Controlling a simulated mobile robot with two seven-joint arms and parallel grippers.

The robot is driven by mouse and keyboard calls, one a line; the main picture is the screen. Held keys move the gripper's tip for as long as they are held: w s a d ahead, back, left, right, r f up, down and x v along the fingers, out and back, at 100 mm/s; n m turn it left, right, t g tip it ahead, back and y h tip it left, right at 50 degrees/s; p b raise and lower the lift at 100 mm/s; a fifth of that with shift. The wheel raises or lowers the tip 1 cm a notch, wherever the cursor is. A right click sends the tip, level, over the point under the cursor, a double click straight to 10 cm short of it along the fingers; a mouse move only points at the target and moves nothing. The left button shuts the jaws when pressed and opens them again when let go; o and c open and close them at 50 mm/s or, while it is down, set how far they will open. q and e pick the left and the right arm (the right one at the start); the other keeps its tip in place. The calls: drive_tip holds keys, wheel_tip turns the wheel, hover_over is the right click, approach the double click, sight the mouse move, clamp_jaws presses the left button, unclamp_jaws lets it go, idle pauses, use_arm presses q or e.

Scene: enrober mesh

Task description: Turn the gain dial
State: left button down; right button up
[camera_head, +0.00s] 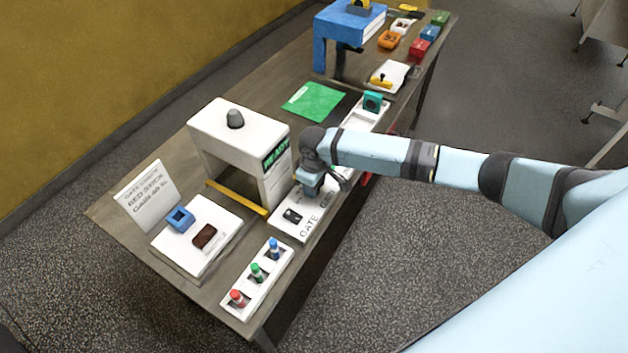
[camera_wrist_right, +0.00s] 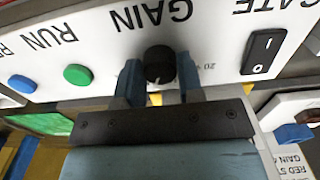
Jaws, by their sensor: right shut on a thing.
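The black gain dial (camera_wrist_right: 160,65) shows in the right wrist view, under the upside-down word GAIN on a white control panel (camera_wrist_right: 215,45). A pale pointer mark shows on its lower edge, and a 20 is printed beside it. My right gripper (camera_wrist_right: 159,80) has its two blue fingers on either side of the dial and is shut on it. In the head view my right gripper (camera_head: 318,186) is over the panel (camera_head: 289,231) and hides the dial. My left gripper is not in view.
A black GATE rocker switch (camera_wrist_right: 263,52) is beside the dial, with a green button (camera_wrist_right: 77,75) and a blue button (camera_wrist_right: 21,83) on the other side. A white machine (camera_head: 222,130) reading READY stands behind the panel. A rack of bottles (camera_head: 246,297) is at the front.

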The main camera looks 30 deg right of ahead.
drive_tip(key=shift+r+n+p, duration=0.1)
drive_tip(key=shift+n+p, duration=0.2)
drive_tip(key=shift+n, duration=0.7)
drive_tip(key=o, duration=0.9)
